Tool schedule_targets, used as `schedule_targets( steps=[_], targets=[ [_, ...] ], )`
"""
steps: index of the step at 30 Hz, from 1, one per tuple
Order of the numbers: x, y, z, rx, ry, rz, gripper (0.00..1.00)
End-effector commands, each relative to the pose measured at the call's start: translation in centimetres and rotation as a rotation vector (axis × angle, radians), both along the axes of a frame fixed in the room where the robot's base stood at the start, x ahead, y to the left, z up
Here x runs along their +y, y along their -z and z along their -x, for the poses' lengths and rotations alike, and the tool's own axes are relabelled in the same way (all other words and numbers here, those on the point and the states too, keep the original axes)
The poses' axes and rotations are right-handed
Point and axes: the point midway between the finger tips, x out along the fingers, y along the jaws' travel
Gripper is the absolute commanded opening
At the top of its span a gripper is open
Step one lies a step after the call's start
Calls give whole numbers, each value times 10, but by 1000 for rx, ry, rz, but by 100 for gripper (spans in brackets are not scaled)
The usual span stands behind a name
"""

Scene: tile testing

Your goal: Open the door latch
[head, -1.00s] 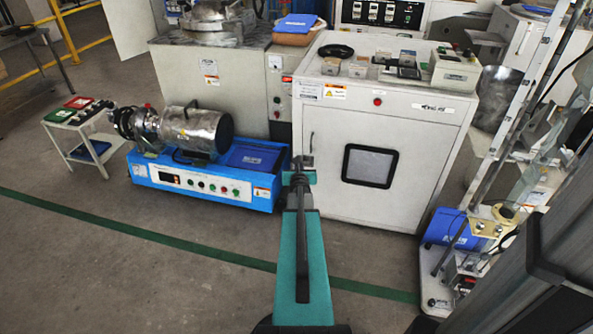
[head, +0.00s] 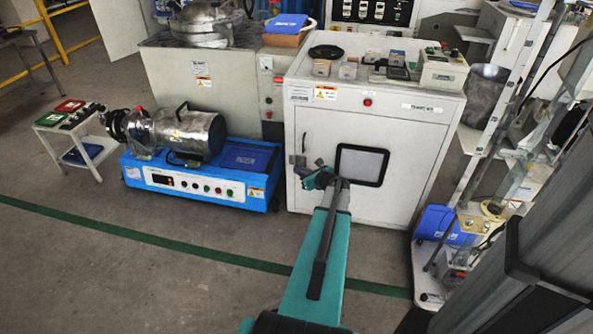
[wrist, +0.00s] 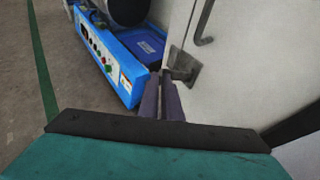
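The white cabinet door (head: 330,200) has a dark window at its right part. A latch shows at the door's left edge in the head view: a thin handle (head: 304,141) with a small grey metal bracket (head: 299,160) below it. In the wrist view the hooked handle (wrist: 204,28) is above and right of the grey bracket (wrist: 185,68). The door looks shut. My gripper (head: 308,176) is in front of the door, just below the latch. In the wrist view my gripper's dark fingers (wrist: 161,76) lie close together beside the bracket; whether they touch it is unclear. No held object shows.
A blue machine base (head: 200,184) with a metal cylinder (head: 192,130) stands left of the cabinet. A clear rack (head: 500,150) stands to the right. Small instruments lie on the cabinet top (head: 300,62). The floor (head: 150,275) in front is open.

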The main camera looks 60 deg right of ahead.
Motion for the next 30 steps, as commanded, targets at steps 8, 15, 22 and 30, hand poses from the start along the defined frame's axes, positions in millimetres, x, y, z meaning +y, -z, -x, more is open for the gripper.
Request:
schedule_targets(
  steps=[8, 15, 22, 30],
  targets=[
    [-14, -4, 13, 1, -131, 4, 0],
    [-18, -3, 20, 1, -253, 4, 0],
    [-20, -3, 24, 1, -359, 4, 0],
    [-21, -2, 29, 1, -436, 3, 0]
  ],
)
